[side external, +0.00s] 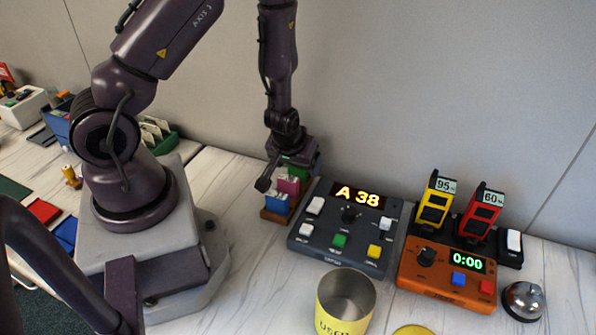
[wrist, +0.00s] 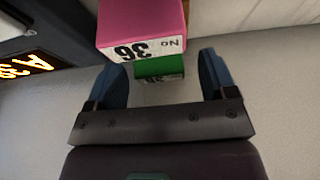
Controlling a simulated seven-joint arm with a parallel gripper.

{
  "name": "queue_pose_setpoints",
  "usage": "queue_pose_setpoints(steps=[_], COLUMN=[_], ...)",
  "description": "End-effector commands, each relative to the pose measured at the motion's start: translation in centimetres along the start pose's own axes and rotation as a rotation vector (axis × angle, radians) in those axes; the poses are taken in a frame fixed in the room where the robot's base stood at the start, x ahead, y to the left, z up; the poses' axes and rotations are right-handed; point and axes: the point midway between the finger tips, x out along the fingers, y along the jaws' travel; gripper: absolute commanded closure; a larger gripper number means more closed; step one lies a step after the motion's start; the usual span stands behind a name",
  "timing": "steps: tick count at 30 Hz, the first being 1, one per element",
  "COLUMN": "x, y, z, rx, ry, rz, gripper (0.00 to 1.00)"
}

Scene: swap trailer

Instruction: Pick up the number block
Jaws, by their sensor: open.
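Number blocks stand in a row in a brown holder (side external: 272,216), with a blue block (side external: 276,204) in front, a pink block (side external: 289,187) in the middle and a green block (side external: 298,172) behind. In the wrist view the pink block (wrist: 142,22) has a white label reading "No 36", upside down. The green block (wrist: 160,67) also has a white label, partly hidden by the pink one. My gripper (side external: 285,168) is open above the blocks. In the wrist view the green block shows between its blue fingers (wrist: 161,66), with a gap on each side; contact cannot be told.
A dark console (side external: 310,243) with an "A 38" display stands close to the right of the holder. An orange timer box (side external: 430,283), two handheld units, a bell (side external: 523,300) and a yellow cup (side external: 342,312) are farther right. The wall is close behind.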

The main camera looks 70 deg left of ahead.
Motion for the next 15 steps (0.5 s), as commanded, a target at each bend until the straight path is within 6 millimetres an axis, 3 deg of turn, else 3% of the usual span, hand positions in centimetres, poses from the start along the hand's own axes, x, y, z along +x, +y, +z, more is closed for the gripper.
queue_pose_setpoints(steps=[7, 14, 15], x=[0.2, 0.17, 0.17], y=[0.02, 0.01, 0.01], z=[-0.01, 0.0, 0.0], rx=[0.0, 0.0, 0.0], ry=[0.0, 0.0, 0.0], rz=[0.001, 0.0, 0.0], gripper=[0.22, 0.73, 0.75])
